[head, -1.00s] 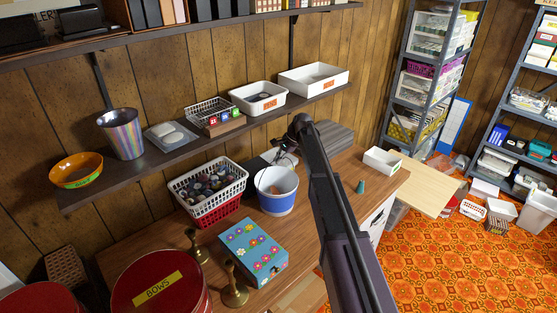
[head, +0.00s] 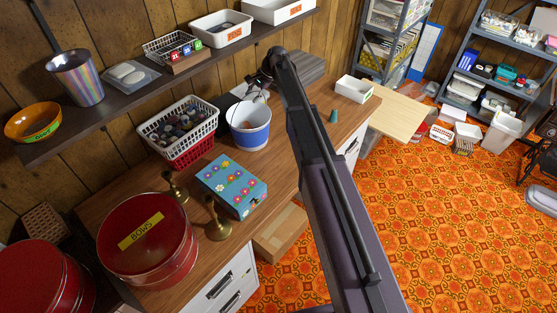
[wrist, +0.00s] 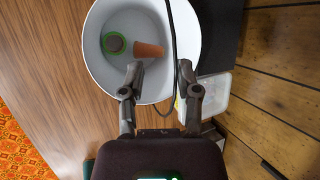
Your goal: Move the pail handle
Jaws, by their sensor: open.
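The pail (head: 250,135), white above and blue below, stands upright on the wooden desk. The wrist view looks down into the white pail (wrist: 105,75), where a green round item (wrist: 115,43) and an orange-brown cone (wrist: 148,50) lie. The thin dark pail handle (wrist: 173,45) arches up across the opening, right of its middle. My gripper (wrist: 160,78) is open over the pail's rim, with the handle passing between its fingers, close to the right one. I cannot tell whether they touch. In the head view, my gripper (head: 262,80) is small and partly hidden by my arm.
A shelf (head: 130,105) runs along the wall behind. A white bin (head: 353,89) and green cone (head: 333,116) lie right.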

